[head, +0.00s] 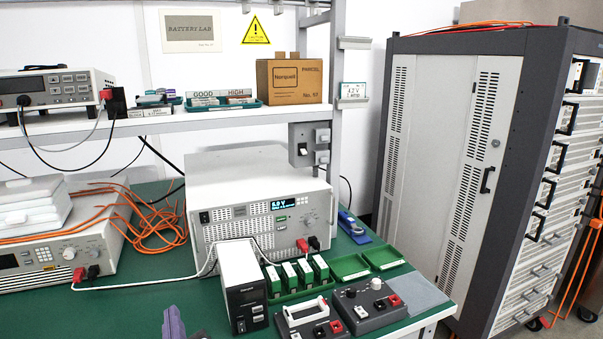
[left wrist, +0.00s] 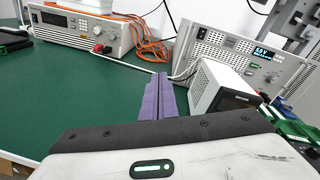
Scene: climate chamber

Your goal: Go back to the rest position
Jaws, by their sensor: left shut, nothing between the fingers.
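My left gripper (head: 174,322) shows at the bottom edge of the head view as purple fingertips over the green bench. In the left wrist view its purple fingers (left wrist: 158,98) are closed together with nothing between them. They point across the bench, left of a small white and black instrument box (head: 243,287), which also shows in the left wrist view (left wrist: 217,88). The fingers appear apart from the box. My right gripper is in neither view.
The green bench (head: 120,315) is clear at its front left. A large power supply (head: 255,200) stands behind. Green trays (head: 350,266) and two grey test boxes (head: 371,305) lie to the right. Orange cables (head: 150,225) lie at left. A tall cabinet (head: 440,150) stands beyond the bench.

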